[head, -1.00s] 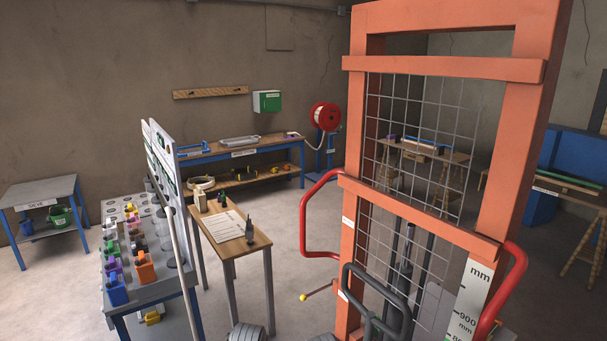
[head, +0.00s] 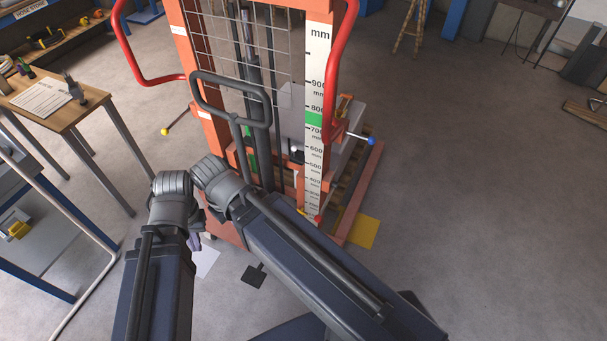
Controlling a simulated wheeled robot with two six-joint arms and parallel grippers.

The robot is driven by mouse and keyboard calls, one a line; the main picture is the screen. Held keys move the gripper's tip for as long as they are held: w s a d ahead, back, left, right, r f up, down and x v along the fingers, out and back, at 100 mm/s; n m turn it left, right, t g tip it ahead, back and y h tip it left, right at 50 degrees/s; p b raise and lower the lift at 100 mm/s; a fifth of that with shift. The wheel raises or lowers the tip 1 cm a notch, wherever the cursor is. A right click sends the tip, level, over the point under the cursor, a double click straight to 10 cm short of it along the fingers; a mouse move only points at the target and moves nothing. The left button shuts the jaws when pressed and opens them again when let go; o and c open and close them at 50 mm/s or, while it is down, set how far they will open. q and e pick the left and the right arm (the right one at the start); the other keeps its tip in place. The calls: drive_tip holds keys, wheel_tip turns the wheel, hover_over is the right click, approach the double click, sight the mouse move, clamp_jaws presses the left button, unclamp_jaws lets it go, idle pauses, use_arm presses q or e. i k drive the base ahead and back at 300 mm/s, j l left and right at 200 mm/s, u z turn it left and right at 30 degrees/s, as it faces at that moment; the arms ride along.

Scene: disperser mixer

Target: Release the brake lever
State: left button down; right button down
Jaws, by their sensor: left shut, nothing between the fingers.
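The orange lift truck (head: 185,65) stands in front of me with a dark handle loop (head: 232,95) on its near side. Three levers show on it: one with a yellow tip (head: 165,131) at the left, one with a blue knob (head: 371,141) at the right, and one with a red tip (head: 317,219) low at the front. I cannot tell which is the brake lever. My left gripper (head: 194,241) is mostly hidden behind my arm, low before the truck, and appears shut and touching no lever that I can see. My right gripper is hidden behind its arm.
A red guard bar (head: 128,52) sticks out at the truck's left and another (head: 348,85) at its right. A wooden table (head: 62,118) stands at the left. A yellow floor plate (head: 362,231) lies at the right. The floor (head: 480,200) on the right is clear.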

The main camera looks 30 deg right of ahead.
sight(317, 219)
drive_tip(key=z, duration=1.1)
